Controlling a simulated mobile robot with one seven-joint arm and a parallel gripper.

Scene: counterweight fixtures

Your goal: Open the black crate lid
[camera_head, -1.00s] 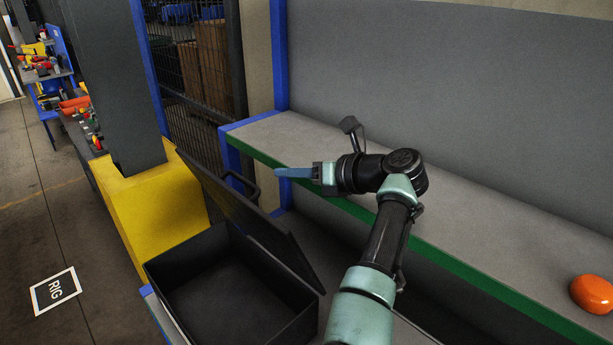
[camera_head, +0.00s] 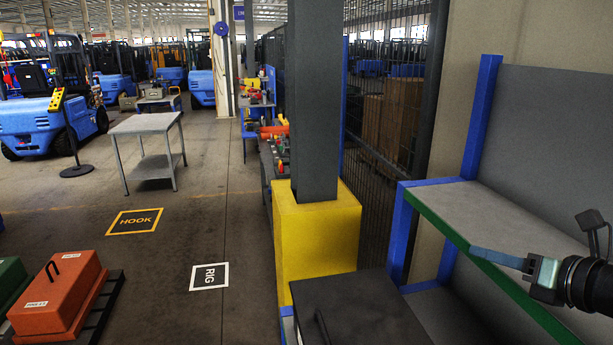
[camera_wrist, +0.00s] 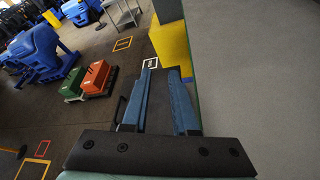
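The black crate lid (camera_head: 365,310) shows at the bottom of the head view, in front of the yellow post base. It looks flat, with its dark handle (camera_head: 321,327) near its left side. Its near part is cut off, and the crate's inside is not in sight. My gripper (camera_head: 473,250) is at the right edge, over the shelf's green front edge, right of the lid and apart from it. In the wrist view its two blue fingers (camera_wrist: 161,68) stand apart with nothing gripped. A dark surface shows between them, and a thin dark loop, perhaps the handle, shows left of them.
A grey shelf (camera_head: 500,215) with blue posts lies under my gripper. A yellow post base (camera_head: 315,235) stands beyond the lid. Orange (camera_head: 55,295) and green weights sit at lower left. The floor around the RIG mark (camera_head: 209,276) is clear.

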